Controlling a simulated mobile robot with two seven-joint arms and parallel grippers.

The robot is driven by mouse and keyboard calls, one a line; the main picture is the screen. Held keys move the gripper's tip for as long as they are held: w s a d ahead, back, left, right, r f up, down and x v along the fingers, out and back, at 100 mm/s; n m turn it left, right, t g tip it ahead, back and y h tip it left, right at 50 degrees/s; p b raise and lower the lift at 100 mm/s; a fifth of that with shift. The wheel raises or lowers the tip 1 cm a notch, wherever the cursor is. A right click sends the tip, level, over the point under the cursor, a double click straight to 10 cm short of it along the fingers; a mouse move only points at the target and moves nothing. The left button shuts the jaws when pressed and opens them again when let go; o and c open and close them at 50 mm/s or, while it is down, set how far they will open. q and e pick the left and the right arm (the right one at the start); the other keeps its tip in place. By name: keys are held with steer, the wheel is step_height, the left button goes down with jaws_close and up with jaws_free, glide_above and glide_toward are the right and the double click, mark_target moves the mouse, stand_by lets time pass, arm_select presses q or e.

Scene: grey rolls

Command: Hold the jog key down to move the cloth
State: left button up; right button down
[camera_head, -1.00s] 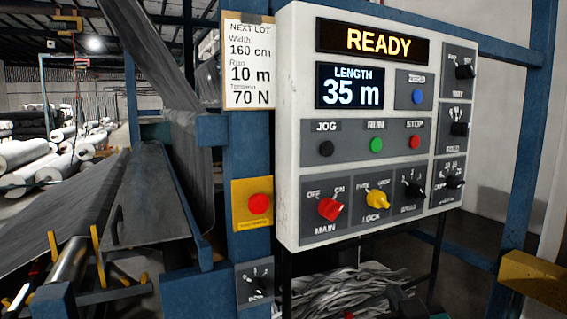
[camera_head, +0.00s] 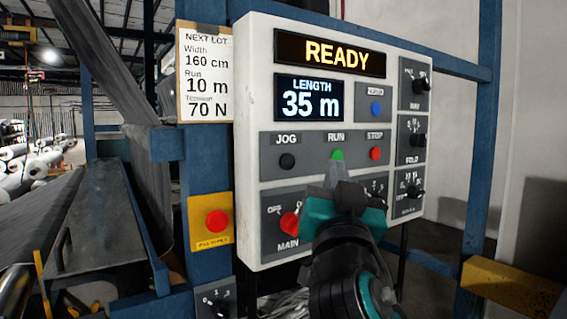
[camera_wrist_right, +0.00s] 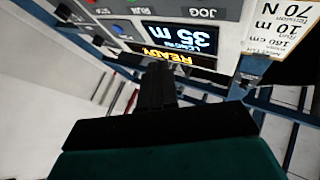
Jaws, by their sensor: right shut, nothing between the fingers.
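The black JOG key (camera_head: 287,161) is on the white control panel (camera_head: 254,100), left of the green RUN key (camera_head: 337,155) and the red STOP key (camera_head: 375,153). My right gripper (camera_head: 334,170) is shut and empty. In the head view its tip shows just below the RUN key, to the right of the JOG key; I cannot tell whether it touches the panel. In the right wrist view the shut fingers (camera_wrist_right: 158,85) point toward the panel, which appears upside down. Grey cloth (camera_head: 60,215) runs down at the left. The display reads READY and LENGTH 35 m. My left gripper is out of view.
A red emergency button (camera_head: 217,221) on a yellow plate sits left of the panel. The red MAIN switch (camera_head: 289,224) is close to my right gripper, and my arm hides the LOCK switch. A lot card (camera_head: 205,75) hangs beside the panel. A yellow block (camera_head: 512,288) is at lower right.

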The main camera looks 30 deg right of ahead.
mark_target(287, 162)
steer(key=shift+w+a, duration=0.2)
steer(key=shift+w, duration=2.05)
steer(key=shift+w+a, duration=0.15)
steer(key=shift+w, duration=2.05)
steer(key=shift+w+b, duration=0.1)
steer(key=shift+b, duration=0.2)
steer(key=shift+w+f, duration=0.1)
steer(key=shift+w, duration=0.2)
